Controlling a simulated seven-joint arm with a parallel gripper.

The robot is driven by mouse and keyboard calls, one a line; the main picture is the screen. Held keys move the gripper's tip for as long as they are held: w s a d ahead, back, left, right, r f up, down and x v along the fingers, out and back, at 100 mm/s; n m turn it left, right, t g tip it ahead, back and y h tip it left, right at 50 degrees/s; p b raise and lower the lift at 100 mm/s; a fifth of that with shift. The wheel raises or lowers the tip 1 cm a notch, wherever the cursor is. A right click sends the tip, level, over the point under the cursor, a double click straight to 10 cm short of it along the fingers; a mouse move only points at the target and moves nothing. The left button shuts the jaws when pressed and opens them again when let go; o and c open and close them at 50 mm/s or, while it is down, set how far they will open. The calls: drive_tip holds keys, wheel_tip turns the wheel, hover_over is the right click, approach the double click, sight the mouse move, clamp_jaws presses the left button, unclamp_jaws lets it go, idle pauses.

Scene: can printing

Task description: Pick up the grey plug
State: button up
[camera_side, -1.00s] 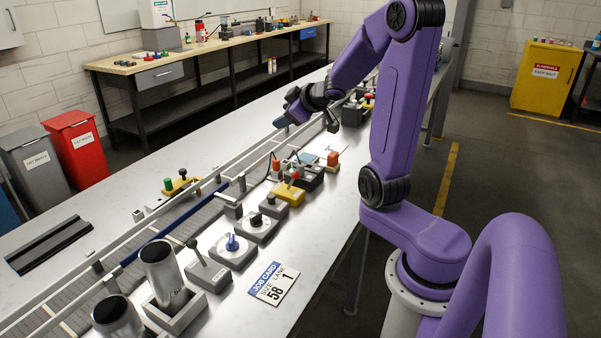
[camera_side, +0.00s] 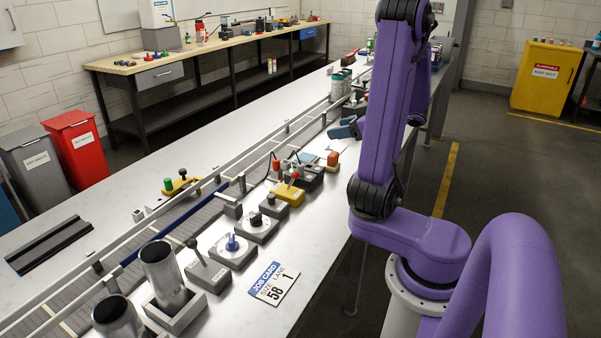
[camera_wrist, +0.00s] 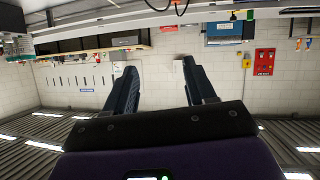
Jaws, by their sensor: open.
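I cannot pick out a grey plug with certainty in either view. Several small grey devices stand in a row along the conveyor in the side view, among them a grey block with a black lever (camera_side: 208,272). My gripper (camera_side: 342,129) shows in the side view as a blue end poking out left of my purple arm, over the far part of the table. In the wrist view, my gripper's two dark fingers (camera_wrist: 160,82) are spread apart with nothing between them. That view is upside down and faces the wall, so no work object lies between the fingers.
The conveyor (camera_side: 200,213) with its rails runs the length of the white table (camera_side: 300,290). Metal cans (camera_side: 163,275) stand at the near end, beside a job card (camera_side: 274,284) reading size 58, lane 1. A yellow block (camera_side: 288,195) and red-topped devices stand mid-table.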

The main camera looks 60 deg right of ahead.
drive_tip(key=s+a+m, duration=0.1)
drive_tip(key=s+a, duration=0.1)
drive_tip(key=s, duration=0.2)
approach(303, 166)
drive_tip(key=shift+t, duration=0.4)
drive_tip(key=x, duration=0.5)
drive_tip(key=shift+w+d+f, duration=0.15)
drive_tip(key=shift+d+f, duration=0.25)
drive_tip(key=shift+f, duration=0.1)
drive_tip(key=shift+a+x, duration=0.15)
drive_tip(key=shift+x, duration=1.15)
drive_tip(key=shift+a+x, duration=0.15)
drive_tip(key=shift+x, duration=1.2)
clamp_jaws()
